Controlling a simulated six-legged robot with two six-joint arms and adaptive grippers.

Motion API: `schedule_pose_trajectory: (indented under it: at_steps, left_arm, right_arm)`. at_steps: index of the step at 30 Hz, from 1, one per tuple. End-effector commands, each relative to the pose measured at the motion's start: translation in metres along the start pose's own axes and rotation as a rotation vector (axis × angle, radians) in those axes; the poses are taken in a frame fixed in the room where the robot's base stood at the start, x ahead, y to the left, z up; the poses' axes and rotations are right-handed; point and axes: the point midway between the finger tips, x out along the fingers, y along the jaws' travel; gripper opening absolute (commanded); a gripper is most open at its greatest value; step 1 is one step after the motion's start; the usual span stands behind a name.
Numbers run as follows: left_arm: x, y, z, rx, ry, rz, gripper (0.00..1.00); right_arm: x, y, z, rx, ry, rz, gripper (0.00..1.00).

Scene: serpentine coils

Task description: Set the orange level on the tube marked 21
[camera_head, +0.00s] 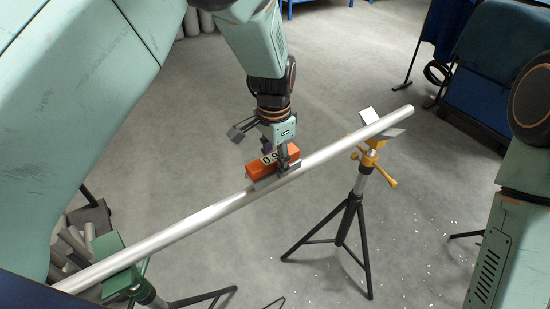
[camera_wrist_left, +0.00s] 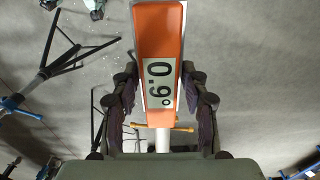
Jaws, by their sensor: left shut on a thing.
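The orange level (camera_head: 262,169) has a small display, which reads 0.9° in the left wrist view (camera_wrist_left: 158,30). My left gripper (camera_head: 283,160) is shut on it, with a finger on each long side in the left wrist view. The level lies along a long silvery tube (camera_head: 200,218), at its upper side near mid-length. I cannot tell whether its base touches the tube all along. The tube slopes across the head view on two stands. No number 21 is readable on it. In the left wrist view the level hides most of the tube. My right gripper is out of view.
A black tripod with a yellow head (camera_head: 371,150) bears the tube's right part. A stand with a green head (camera_head: 125,270) bears its left part. Several grey tubes (camera_head: 68,252) are stacked at lower left. Blue panels stand at upper right. Open floor surrounds the tripod.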

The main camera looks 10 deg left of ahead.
Motion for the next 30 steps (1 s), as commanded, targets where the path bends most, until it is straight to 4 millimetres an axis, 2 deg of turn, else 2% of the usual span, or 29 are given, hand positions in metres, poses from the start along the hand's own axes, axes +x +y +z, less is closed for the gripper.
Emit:
schedule_pose_trajectory:
  at_steps: [6,17,30]
  left_arm:
    - [-0.001,0.0,0.0,0.0,0.001,-0.001,0.08]
    - [0.002,0.001,0.0,0.0,0.001,-0.001,0.08]
    - [0.014,0.0,0.0,0.0,0.001,0.0,0.08]
  right_arm:
    - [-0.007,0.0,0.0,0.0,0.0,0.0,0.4]
    - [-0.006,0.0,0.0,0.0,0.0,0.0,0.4]
    - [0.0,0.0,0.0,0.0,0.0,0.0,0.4]
